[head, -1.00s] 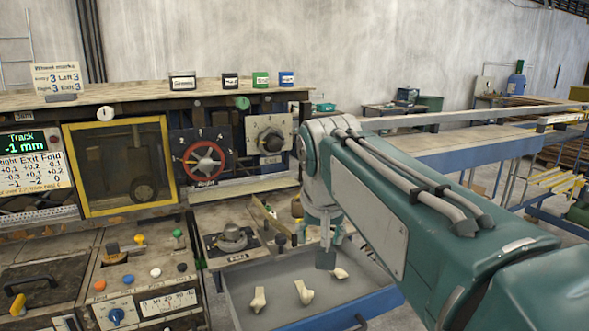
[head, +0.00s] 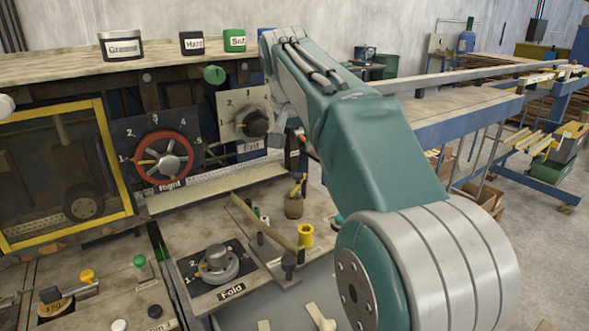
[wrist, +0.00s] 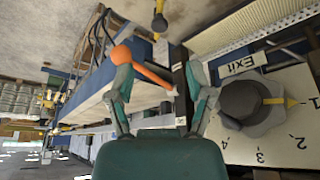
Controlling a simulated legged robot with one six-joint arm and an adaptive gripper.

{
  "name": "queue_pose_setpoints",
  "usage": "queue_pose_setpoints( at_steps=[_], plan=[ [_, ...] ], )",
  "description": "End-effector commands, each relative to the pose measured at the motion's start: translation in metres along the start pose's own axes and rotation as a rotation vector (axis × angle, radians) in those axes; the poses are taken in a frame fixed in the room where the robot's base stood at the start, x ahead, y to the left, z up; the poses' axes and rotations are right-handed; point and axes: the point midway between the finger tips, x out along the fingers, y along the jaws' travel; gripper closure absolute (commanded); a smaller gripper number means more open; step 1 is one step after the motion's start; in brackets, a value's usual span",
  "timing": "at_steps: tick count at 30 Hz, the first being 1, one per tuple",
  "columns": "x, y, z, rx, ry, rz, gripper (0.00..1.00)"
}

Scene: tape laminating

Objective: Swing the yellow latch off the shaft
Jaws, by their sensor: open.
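A long dull-yellow bar (head: 266,222) slants over the bench in the head view, beside a dark post (head: 289,262); it looks like the latch, but I cannot tell which part is the shaft. My gripper (wrist: 158,78) is open beside the Exit dial (head: 253,122), which also shows in the wrist view (wrist: 252,104). An orange lever (wrist: 145,70) with a rounded end shows at and between the fingers; I cannot tell whether they touch it. In the head view my arm hides most of the gripper. A small yellow-and-dark piece (wrist: 159,22) shows beyond the fingertips.
A red handwheel (head: 163,158) and a yellow-framed window (head: 65,175) are left of the Exit dial. A Fold knob (head: 217,263), a yellow cylinder (head: 305,236) and a brown pot (head: 294,206) stand on the bench. A long blue-sided table (head: 450,122) runs right.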

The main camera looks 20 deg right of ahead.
Motion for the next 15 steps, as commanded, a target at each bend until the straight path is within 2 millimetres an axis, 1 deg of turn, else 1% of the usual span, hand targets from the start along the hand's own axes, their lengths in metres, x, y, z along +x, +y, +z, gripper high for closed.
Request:
queue_pose_setpoints(
  at_steps=[1, 9, 12, 15],
  plan=[
    [0.01, 0.0, 0.001, 0.0, -0.004, 0.002, 0.33],
    [0.061, -0.001, 0.001, -0.001, -0.004, 0.002, 0.33],
    [0.076, -0.001, 0.001, -0.001, -0.003, 0.001, 0.33],
    [0.086, -0.001, 0.001, -0.001, -0.001, 0.0, 0.33]
  ],
)
